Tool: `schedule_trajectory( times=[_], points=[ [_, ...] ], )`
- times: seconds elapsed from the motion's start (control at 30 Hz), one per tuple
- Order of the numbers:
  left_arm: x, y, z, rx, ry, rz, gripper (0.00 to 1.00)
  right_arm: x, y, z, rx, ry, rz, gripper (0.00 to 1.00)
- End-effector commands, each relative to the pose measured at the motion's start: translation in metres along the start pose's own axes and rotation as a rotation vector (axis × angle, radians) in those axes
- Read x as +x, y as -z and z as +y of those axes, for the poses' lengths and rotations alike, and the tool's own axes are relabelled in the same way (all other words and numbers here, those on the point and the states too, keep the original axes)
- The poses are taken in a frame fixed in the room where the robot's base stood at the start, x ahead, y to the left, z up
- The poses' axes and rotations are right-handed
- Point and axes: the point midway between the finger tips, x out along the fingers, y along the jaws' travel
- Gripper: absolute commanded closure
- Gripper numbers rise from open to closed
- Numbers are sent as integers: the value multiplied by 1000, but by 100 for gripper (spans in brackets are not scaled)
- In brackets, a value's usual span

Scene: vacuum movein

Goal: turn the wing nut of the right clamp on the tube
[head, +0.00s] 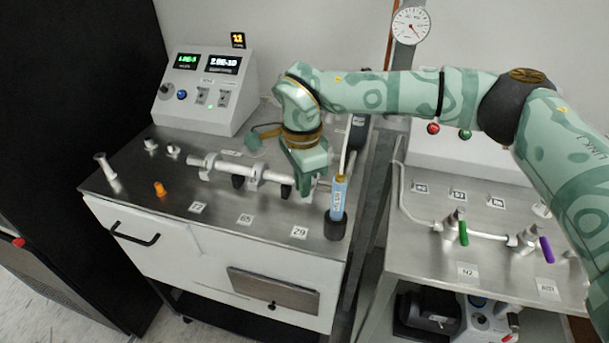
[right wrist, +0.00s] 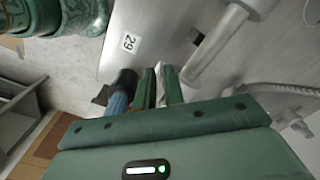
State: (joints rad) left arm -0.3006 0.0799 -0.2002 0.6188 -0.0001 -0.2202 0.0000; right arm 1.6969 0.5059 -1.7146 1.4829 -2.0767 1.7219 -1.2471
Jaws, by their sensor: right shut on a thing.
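My right gripper (head: 306,190) reaches down over the tube's right end and covers most of the right clamp there. In the right wrist view its two green fingers (right wrist: 160,72) are close together beside the tube, shut on the right clamp's wing nut, which is mostly hidden between them. My left gripper is in neither view.
A blue cylinder (head: 338,198) on a black base stands close right of my gripper; it also shows in the right wrist view (right wrist: 117,103). A control box (head: 205,93) stands behind. Metal fittings and an orange piece (head: 160,189) stand left. The bench front is mostly clear.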

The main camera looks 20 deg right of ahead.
Motion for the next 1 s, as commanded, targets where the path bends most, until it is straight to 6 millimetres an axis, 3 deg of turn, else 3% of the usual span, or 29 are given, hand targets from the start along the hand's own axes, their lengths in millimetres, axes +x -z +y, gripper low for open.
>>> schedule_trajectory(
  times=[0.03, 0.13, 0.53, 0.57, 0.6, 1.0],
  points=[
    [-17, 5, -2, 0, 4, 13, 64, -11, 0, 1, 70, 2, 2, 100],
    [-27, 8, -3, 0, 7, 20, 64, -8, 0, -1, 194, 2, 1, 100],
    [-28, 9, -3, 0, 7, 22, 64, -2, 1, -4, 277, 2, -1, 100],
    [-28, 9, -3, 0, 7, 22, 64, -2, 0, -4, 276, 2, -1, 81],
    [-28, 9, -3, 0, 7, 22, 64, -2, 1, -4, 276, 2, -1, 70],
    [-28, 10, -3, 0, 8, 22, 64, -1, 1, -4, 276, 2, 1, 70]
  ],
)
